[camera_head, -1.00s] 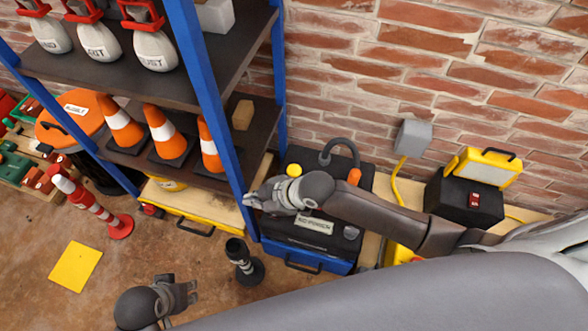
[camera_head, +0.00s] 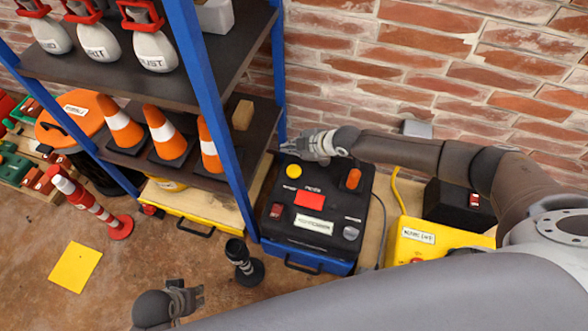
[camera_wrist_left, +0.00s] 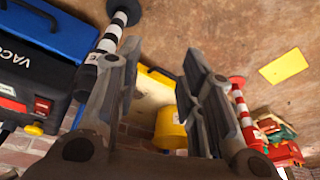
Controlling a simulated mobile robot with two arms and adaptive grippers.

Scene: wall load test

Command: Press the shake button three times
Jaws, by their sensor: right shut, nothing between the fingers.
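A black vacuum unit (camera_head: 285,222) on a blue base (camera_head: 320,265) stands against the brick wall. Its top holds a round yellow button (camera_head: 293,171), a red rectangle (camera_head: 310,199), a red switch (camera_head: 276,210), an orange knob (camera_head: 353,179) and a white label (camera_head: 313,224). The small captions are too blurred to tell which one says shake. My right gripper (camera_head: 287,148) is shut and empty, over the unit's back edge, beyond the yellow button. My left gripper (camera_head: 198,296) is low over the floor, open and empty in the left wrist view (camera_wrist_left: 160,75), where the unit (camera_wrist_left: 25,75) also shows.
A blue-framed shelf (camera_head: 214,100) with orange cones (camera_head: 165,133) stands left of the unit. A striped black post (camera_head: 243,260) stands in front. A yellow box (camera_head: 425,238) is at right.

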